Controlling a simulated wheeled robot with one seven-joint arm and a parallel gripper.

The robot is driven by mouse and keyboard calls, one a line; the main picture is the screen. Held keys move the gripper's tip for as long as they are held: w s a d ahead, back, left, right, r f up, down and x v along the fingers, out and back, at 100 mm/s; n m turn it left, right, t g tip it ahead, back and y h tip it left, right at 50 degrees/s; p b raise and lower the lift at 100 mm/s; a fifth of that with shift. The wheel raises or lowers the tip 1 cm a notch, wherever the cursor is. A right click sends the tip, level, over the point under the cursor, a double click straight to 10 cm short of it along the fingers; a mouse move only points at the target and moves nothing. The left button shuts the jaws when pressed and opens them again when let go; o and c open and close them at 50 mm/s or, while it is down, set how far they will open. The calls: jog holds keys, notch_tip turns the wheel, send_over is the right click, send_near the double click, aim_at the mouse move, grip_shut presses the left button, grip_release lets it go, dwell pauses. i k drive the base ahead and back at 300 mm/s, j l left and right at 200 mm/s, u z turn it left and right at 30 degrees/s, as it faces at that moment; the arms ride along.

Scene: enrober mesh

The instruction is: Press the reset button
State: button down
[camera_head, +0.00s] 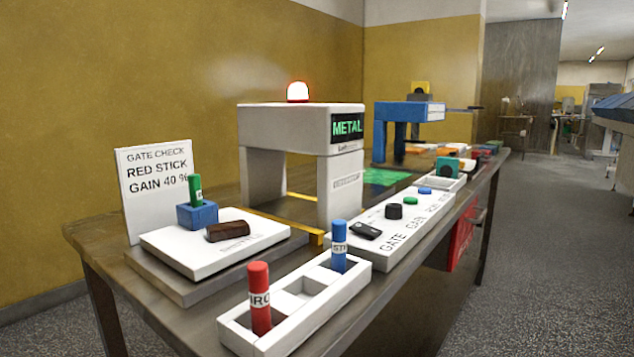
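A white control panel (400,235) runs along the front of the bench. It carries a black switch (366,230) by the word GATE, a black knob (394,211) by GAIN, a green button (410,201) and, farthest along, a blue button (425,190). The labels beside the green and blue buttons are too small to read surely, so I cannot tell by lettering which is the reset button. A white metal detector arch (257,109) stands behind the panel; its screen (347,127) reads METAL in green and its lamp (297,92) glows red. My gripper is not in view.
A white tray (240,341) at the near end holds a red stick (260,298) and a blue stick (339,246). A green stick (195,190) stands in a blue block (197,215) near a brown bar (228,231). A blue arch (400,110) stands farther back. Floor to the right is clear.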

aim_at(423, 190)
jog(key=l+u, duration=0.7)
jog(key=u, duration=0.15)
